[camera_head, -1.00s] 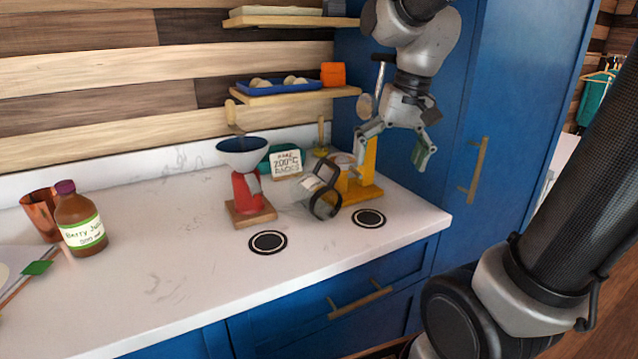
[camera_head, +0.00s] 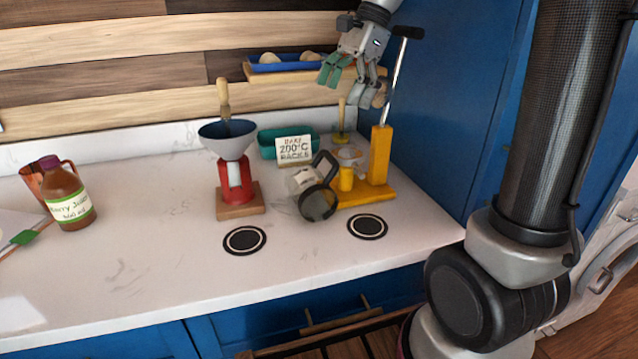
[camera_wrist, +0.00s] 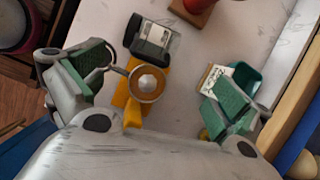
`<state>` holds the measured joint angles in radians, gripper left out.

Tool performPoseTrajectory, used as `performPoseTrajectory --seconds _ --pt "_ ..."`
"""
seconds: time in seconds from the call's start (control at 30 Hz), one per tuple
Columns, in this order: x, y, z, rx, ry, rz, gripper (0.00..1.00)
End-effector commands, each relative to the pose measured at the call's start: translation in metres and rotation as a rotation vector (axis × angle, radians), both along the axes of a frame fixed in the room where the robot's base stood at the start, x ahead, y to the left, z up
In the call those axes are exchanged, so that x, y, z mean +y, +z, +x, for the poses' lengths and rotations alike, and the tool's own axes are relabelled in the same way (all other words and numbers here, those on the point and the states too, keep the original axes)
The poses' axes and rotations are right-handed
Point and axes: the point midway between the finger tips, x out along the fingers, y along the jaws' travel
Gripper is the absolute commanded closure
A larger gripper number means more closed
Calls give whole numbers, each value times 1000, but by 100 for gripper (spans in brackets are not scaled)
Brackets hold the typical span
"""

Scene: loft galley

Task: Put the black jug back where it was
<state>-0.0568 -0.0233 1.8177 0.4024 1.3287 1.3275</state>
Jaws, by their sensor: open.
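The black jug (camera_head: 319,203), with a black handle and a see-through body, lies tipped on the white counter between the red grinder stand and the yellow press. It also shows in the wrist view (camera_wrist: 152,38), top centre, beyond the press. Two black round marks with white rings lie in front: the left mark (camera_head: 245,240) and the right mark (camera_head: 367,226). Both look empty. My gripper (camera_head: 354,84) is open and empty, high above the back of the counter, behind and above the jug. It touches nothing that I can see.
The yellow press (camera_head: 378,160) with its tall lever stands right of the jug, close to my gripper. The red stand with blue funnel (camera_head: 228,140) is left. A sign (camera_head: 294,150) and teal tub (camera_head: 268,145) stand behind. A shelf (camera_head: 300,75) is near my gripper. The front counter is clear.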

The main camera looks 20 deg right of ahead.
Motion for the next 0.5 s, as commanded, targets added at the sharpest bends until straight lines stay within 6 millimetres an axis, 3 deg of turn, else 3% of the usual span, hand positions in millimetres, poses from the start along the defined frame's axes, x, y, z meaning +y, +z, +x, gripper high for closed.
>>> performPoseTrajectory --seconds 0.27,0.5 --pt "1 -8 -4 65 -113 3 0" --pt "1 -58 -5 67 -115 3 0"
